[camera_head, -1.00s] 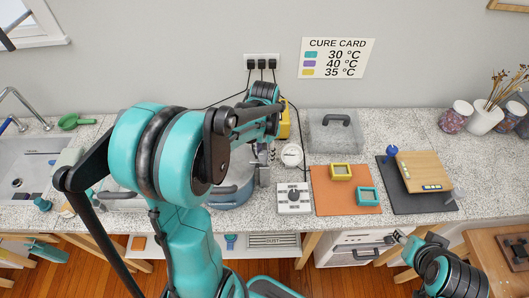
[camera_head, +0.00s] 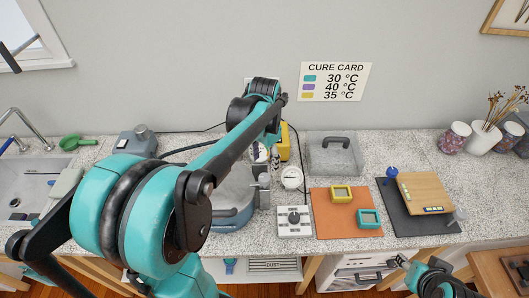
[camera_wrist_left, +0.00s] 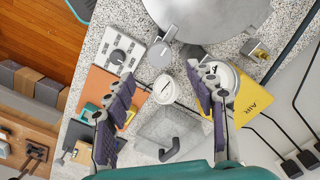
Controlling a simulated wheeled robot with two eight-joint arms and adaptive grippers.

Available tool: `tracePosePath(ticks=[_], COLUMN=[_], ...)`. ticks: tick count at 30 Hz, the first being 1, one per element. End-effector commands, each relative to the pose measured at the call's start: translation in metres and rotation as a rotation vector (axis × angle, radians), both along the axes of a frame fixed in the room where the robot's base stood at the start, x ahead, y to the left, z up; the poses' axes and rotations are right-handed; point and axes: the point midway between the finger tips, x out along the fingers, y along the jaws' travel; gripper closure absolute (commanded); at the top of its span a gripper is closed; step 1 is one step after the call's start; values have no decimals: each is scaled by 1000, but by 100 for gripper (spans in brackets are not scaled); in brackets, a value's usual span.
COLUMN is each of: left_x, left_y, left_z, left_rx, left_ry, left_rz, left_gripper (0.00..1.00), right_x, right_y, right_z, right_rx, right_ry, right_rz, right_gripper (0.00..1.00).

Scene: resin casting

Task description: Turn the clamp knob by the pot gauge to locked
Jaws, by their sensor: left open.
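The grey pressure pot (camera_head: 232,205) stands on the counter, partly hidden by my left arm; its lid (camera_wrist_left: 215,12) shows in the left wrist view. A grey clamp with a round knob (camera_wrist_left: 160,55) sits at the pot's rim, and another clamp (camera_wrist_left: 258,50) sits farther right. A white dial (camera_wrist_left: 166,90) lies beyond the first knob. A second white gauge (camera_wrist_left: 222,76) is partly hidden by a finger. My left gripper (camera_wrist_left: 164,76) is open and empty above this area, touching nothing visible. My right gripper (camera_head: 398,262) is low at the right; its opening is unclear.
A yellow AIR box (camera_wrist_left: 252,100) and black cables are beside the pot. A grey control box with a dial (camera_head: 294,221), an orange mat (camera_head: 326,222) with two small frames, and a clear case (camera_head: 333,155) stand to the right. A dark mat (camera_head: 393,202) carries a wooden board.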

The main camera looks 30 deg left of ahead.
Motion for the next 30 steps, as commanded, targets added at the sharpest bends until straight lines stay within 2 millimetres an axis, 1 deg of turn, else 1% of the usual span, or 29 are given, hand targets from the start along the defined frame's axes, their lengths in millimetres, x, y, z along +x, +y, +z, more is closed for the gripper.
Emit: tracePosePath(ticks=[1, 3, 6, 9, 25, 28, 30], left_x=[0, 0, 0, 0, 0, -5, -12], left_y=[0, 0, 0, 0, 0, -5, -13], left_z=[10, 21, 32, 37, 38, 34, 27], left_rx=[0, 0, 0, 0, 1, 4, 11], left_ry=[0, 0, 0, 0, -1, -19, -53], left_rz=[0, 0, 0, 0, 0, 6, 19], left_gripper=[44, 44, 44, 44, 44, 44, 44], right_x=[0, 0, 0, 0, 0, 0, 0], right_y=[0, 0, 0, 0, 0, 0, 0], right_z=[0, 0, 0, 0, 0, -6, -14], right_rx=[0, 0, 0, 0, 0, 0, 0], right_ry=[0, 0, 0, 0, 0, 0, 0], right_rz=[0, 0, 0, 0, 0, 0, 0], right_gripper=[60, 60, 60, 60, 60, 60, 60])
